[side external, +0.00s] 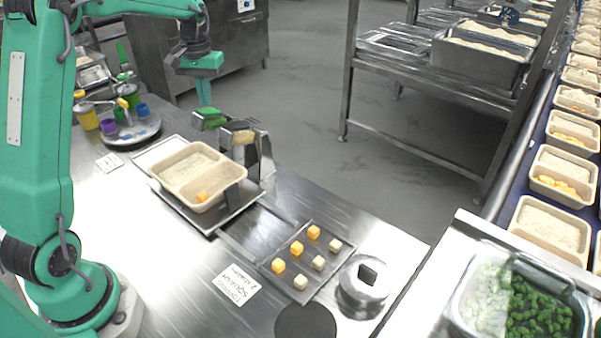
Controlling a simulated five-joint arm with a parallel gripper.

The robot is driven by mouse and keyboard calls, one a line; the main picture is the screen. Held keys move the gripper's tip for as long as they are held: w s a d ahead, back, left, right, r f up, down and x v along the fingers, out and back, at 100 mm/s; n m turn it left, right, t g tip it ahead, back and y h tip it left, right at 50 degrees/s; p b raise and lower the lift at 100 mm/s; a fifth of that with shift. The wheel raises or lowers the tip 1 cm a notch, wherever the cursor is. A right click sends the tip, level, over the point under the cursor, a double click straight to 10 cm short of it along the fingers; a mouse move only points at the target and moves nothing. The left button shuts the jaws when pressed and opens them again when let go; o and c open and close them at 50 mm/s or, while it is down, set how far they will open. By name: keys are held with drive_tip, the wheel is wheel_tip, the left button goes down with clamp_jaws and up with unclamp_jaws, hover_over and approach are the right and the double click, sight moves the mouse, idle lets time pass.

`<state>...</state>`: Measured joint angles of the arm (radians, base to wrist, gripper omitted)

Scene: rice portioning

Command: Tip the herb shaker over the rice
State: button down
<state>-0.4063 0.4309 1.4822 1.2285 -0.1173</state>
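A beige tray of rice (187,149) with two compartments sits on a metal platform on the steel table. An orange cube (202,197) lies in its nearer compartment. My gripper (205,102) points down beyond the tray's far side. Directly below its fingers is a small green object (210,119), close to or touching them; I cannot tell whether it is held or whether it is the herb shaker. The gap between the fingers does not show. Several coloured containers, including a yellow one (87,117), stand around a round metal turntable (146,132) at the left.
A metal fixture (266,155) stands just right of the rice tray. A plate of orange and pale cubes (327,286), a round metal weight (353,288) and a dark disc (305,322) lie nearer. A bin of green pieces (530,310) is at the lower right.

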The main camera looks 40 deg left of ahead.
sight(202, 110)
drive_tip(key=shift+f, duration=0.75)
idle(0.3)
drive_tip(key=shift+s+f, duration=0.3)
drive_tip(key=shift+f, duration=0.45)
drive_tip(key=shift+s+f, duration=0.25)
drive_tip(key=shift+f, duration=0.5)
drive_tip(key=shift+s+f, duration=0.3)
drive_tip(key=shift+f, duration=0.45)
drive_tip(key=shift+r, duration=0.15)
idle(0.4)
drive_tip(key=shift+w+r, duration=0.3)
drive_tip(key=shift+r, duration=0.65)
drive_tip(key=shift+w+r, duration=0.25)
drive_tip(key=shift+r, duration=0.7)
drive_tip(key=shift+w+r, duration=0.3)
drive_tip(key=shift+r, duration=0.65)
